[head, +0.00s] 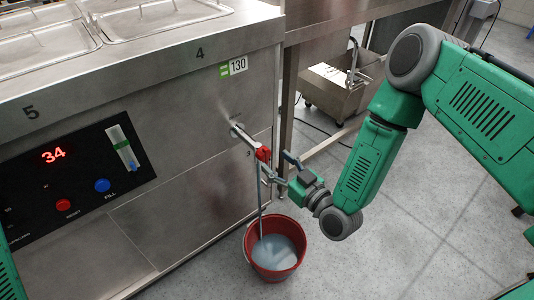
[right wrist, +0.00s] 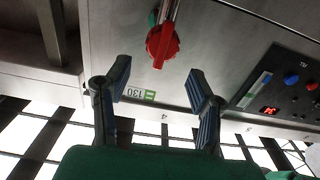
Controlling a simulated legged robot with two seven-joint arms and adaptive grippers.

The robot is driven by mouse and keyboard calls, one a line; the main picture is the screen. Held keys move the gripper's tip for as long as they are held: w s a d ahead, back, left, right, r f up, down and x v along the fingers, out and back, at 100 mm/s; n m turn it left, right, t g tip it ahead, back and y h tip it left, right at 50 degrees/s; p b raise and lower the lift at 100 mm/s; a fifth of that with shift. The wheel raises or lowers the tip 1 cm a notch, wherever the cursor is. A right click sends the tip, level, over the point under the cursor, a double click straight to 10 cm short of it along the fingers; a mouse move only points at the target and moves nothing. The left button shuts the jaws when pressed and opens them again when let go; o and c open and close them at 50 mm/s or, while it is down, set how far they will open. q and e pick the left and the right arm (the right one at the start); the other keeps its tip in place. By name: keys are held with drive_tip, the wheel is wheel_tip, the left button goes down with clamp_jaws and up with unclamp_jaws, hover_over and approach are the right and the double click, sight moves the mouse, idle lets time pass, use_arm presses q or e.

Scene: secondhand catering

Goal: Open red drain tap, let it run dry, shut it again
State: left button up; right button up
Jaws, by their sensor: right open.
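The red drain tap (head: 263,153) sits at the end of a metal pipe on the lower front of the steel unit; its handle also shows in the right wrist view (right wrist: 163,44). A thin grey stream (head: 260,205) runs from the tap down into a red bucket (head: 249,256) on the floor. The bucket holds cloudy grey liquid (head: 274,251). My right gripper (head: 278,170) is open and empty just right of the tap. In the right wrist view its fingers (right wrist: 158,80) stand apart, with the handle beyond them, untouched. My left gripper is out of view.
The steel unit (head: 190,165) has lidded pans on top and a black control panel (head: 75,178) reading 34, with red and blue buttons. A steel table (head: 330,25) and a wheeled metal bin (head: 335,98) stand behind. The tiled floor right of the bucket is clear.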

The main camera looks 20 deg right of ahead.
drive_tip(key=v, duration=0.6)
drive_tip(key=shift+s, duration=0.2)
drive_tip(key=shift+d+f, duration=0.1)
drive_tip(key=s+f+g+h+p, duration=0.2)
drive_tip(key=s+f+g, duration=0.6)
drive_tip(key=s+g, duration=0.15)
drive_tip(key=s+d+m+g+h, duration=0.2)
drive_tip(key=s+d+g, duration=0.1)
drive_tip(key=s, duration=0.4)
drive_tip(key=s+d+m+g+h+p, duration=0.1)
drive_tip(key=s+d+g+h, duration=0.1)
drive_tip(key=s, duration=0.6)
drive_tip(key=shift+d+m+g, duration=0.4)
drive_tip(key=shift+d+g, duration=0.5)
drive_tip(key=shift+g, duration=0.05)
drive_tip(key=shift+w+f, duration=0.1)
idle(3.6)
